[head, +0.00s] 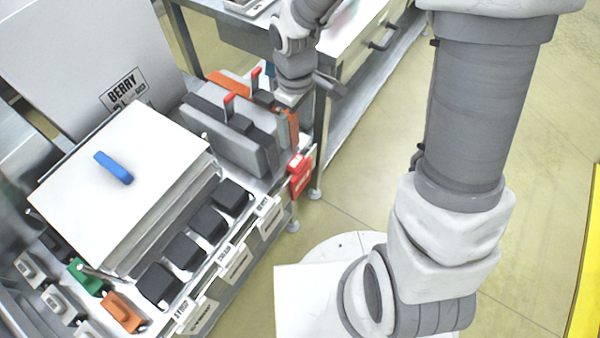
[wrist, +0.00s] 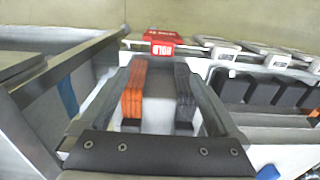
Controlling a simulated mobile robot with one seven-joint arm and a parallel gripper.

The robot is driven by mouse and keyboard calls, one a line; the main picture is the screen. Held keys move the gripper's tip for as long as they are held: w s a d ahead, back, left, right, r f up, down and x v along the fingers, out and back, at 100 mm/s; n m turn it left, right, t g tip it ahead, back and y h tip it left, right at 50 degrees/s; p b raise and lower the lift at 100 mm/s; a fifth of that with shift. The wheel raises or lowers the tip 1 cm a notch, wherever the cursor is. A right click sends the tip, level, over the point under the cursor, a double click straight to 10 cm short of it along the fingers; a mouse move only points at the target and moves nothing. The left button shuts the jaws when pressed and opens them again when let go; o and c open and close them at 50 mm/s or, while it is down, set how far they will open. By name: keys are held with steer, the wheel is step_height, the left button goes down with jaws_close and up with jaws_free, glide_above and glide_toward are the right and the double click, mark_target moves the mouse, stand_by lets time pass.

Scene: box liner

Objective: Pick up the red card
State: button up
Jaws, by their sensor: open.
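The red card (head: 299,175) hangs at the right end of the shelf's front edge in the head view. In the wrist view the red card (wrist: 162,46), with white lettering reading "HOLD", is at the top centre, ahead of the fingers. My gripper (wrist: 160,75) is open, and no card is between its fingers. In the head view my gripper (head: 300,98) is above and behind the card, by the end of the cases; its fingertips are partly hidden there. The card and gripper look apart, though the exact gap cannot be told.
Grey cases (head: 225,135) with red-tipped handles stand beside the gripper, with an orange case (head: 230,82) behind. White labels (head: 235,262) line the shelf front, with black bins (head: 208,223) behind them. A stack of white sheets (head: 125,175) carries a blue handle (head: 113,168). Open floor lies to the right.

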steer(key=b, duration=0.2)
glide_above(298, 162)
steer(key=f, duration=0.7)
steer(key=shift+w+a+f, duration=0.1)
steer(key=shift+w+f, duration=0.2)
steer(key=shift+w, duration=0.05)
steer(key=shift+s+f+b, duration=0.15)
steer(key=shift+f+b, duration=0.3)
steer(key=shift+f, duration=0.9)
steer(key=shift+s+f+b, duration=0.15)
steer(key=shift+f+b, duration=0.3)
steer(key=shift+f, duration=0.9)
jaws_close()
